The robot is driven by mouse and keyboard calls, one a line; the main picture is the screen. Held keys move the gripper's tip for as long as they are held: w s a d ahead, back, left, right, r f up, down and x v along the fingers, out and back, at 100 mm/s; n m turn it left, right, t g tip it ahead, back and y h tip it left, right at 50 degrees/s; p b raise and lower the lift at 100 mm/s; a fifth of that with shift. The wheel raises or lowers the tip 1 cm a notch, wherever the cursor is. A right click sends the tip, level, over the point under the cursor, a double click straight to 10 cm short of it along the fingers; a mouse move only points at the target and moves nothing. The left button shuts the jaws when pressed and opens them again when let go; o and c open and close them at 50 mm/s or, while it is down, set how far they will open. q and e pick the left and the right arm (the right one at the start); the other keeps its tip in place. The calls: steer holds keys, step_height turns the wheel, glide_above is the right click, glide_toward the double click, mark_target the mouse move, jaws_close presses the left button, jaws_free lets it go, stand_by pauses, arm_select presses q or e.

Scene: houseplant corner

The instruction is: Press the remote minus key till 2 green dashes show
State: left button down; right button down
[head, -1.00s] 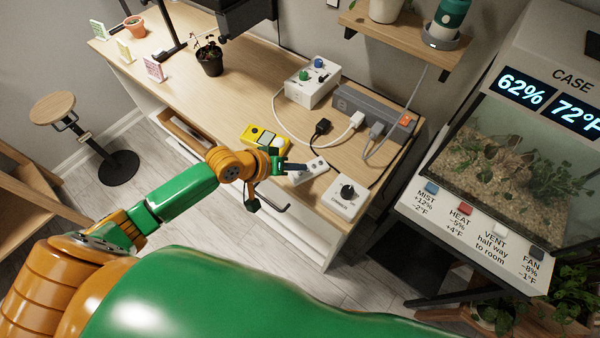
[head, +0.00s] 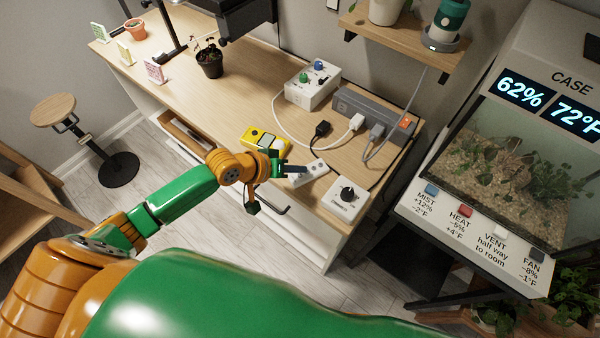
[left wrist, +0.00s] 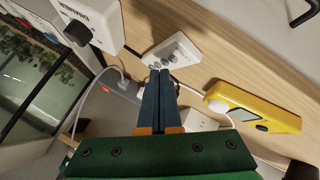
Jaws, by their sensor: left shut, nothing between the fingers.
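The remote (head: 312,171) is a small white box with grey round keys, lying near the front edge of the wooden desk. In the left wrist view the remote (left wrist: 184,50) shows just past my fingertips. My left gripper (head: 303,169) is shut and empty, its dark fingers over the remote's left part. In the left wrist view the fingertips (left wrist: 160,72) overlap the near edge of the remote; I cannot tell whether they touch a key. Key markings are too small to read, and I see no green dashes. My right gripper is not in view.
A yellow meter (head: 258,139) lies left of the remote, and a white dimmer box (head: 345,203) with a black knob lies right of it. Behind are a grey power strip (head: 372,112) with cords and a white box (head: 312,86) with knobs. A potted plant (head: 209,62) stands farther left.

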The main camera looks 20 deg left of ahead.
arm_select(q)
steer(key=shift+f, duration=0.15)
stand_by(0.7)
steer(key=shift+f, duration=0.25)
steer(key=shift+f, duration=0.3)
stand_by(0.4)
steer(key=shift+r, duration=0.15)
steer(key=shift+r+p, duration=0.6)
steer(key=shift+p, duration=0.1)
step_height(320, 180, up, 5)
steer(key=p, duration=0.5)
steer(key=shift+r+p, duration=0.1)
steer(key=shift+p, duration=0.3)
